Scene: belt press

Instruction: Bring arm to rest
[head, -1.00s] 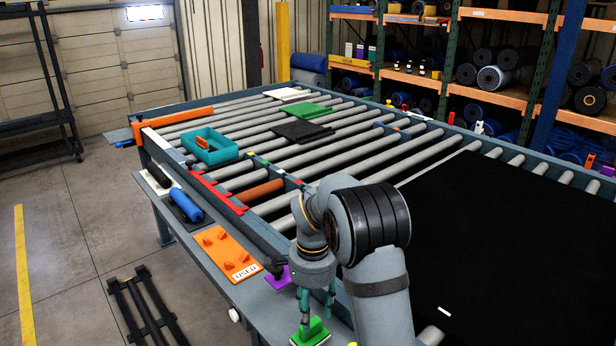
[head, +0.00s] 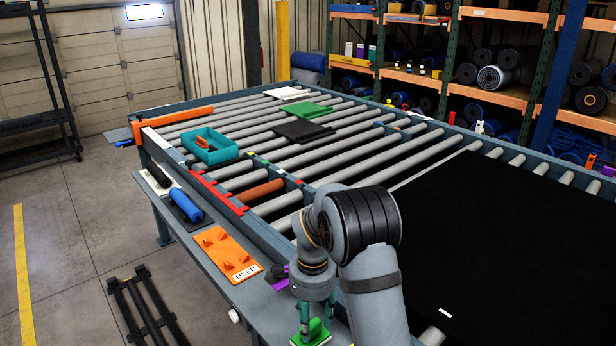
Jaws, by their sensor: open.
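My arm reaches over the near side ledge of the roller table from the lower right. My gripper (head: 316,330) points down at the ledge near the bottom edge of the picture, with its teal fingers open. A green block (head: 312,331) with a pale base is at the fingertips, partly covered by them. I cannot tell whether the fingers touch it. A dark knob on a purple base (head: 283,279) stands just behind the gripper, partly hidden by it.
An orange plate marked USED (head: 227,254) lies on the ledge, left of my gripper. Further along are a blue roller (head: 186,205) and a teal tray (head: 209,146). A black belt (head: 500,240) covers the rollers at right.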

